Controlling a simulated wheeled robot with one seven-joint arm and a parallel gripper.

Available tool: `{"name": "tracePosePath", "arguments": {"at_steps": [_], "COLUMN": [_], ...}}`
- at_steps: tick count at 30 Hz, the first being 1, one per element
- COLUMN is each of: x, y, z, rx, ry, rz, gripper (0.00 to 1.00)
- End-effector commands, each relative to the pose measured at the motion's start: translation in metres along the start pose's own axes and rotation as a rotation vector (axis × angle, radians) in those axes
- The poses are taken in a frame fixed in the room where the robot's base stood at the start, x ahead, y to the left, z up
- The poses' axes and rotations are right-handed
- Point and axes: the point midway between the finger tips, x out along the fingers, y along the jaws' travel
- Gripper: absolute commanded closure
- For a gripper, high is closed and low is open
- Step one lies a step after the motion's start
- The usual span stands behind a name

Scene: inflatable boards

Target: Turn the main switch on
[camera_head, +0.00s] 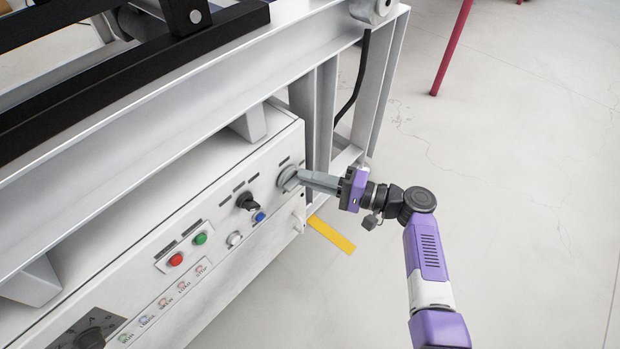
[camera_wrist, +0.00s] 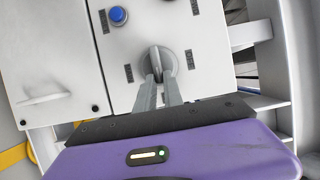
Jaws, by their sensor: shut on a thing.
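The main switch (camera_head: 287,179) is a grey rotary knob at the right end of the white control panel (camera_head: 215,210). My gripper (camera_head: 299,177) reaches it from the right, with its grey fingers at the knob. In the wrist view the switch (camera_wrist: 158,60) has a round grey base and a raised grip bar. The fingers of my gripper (camera_wrist: 159,80) are shut on the grip bar, one on each side. The bar points roughly up and down in the wrist view.
Left of the switch are a black knob (camera_head: 247,201), a blue button (camera_head: 260,217), a green button (camera_head: 200,239) and a red button (camera_head: 176,259). A metal frame (camera_head: 330,100) rises close behind my gripper. A yellow floor strip (camera_head: 332,235) lies below. Floor to the right is clear.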

Motion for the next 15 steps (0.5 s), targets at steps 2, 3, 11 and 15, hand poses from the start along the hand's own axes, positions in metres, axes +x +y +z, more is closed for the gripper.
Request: {"name": "tracePosePath", "arguments": {"at_steps": [2, 3, 11, 15], "x": [-0.0009, -0.0009, -0.001, -0.001], "y": [0.0014, 0.0015, 0.0015, 0.0017], "z": [0.0, 0.0, 0.0001, 0.0001], "rx": [0.01, 0.013, 0.016, 0.016], "ry": [0.001, 0.001, 0.001, 0.001], "rz": [-0.002, -0.003, -0.005, -0.004], "gripper": [1.0, 1.0, 1.0, 0.84]}}
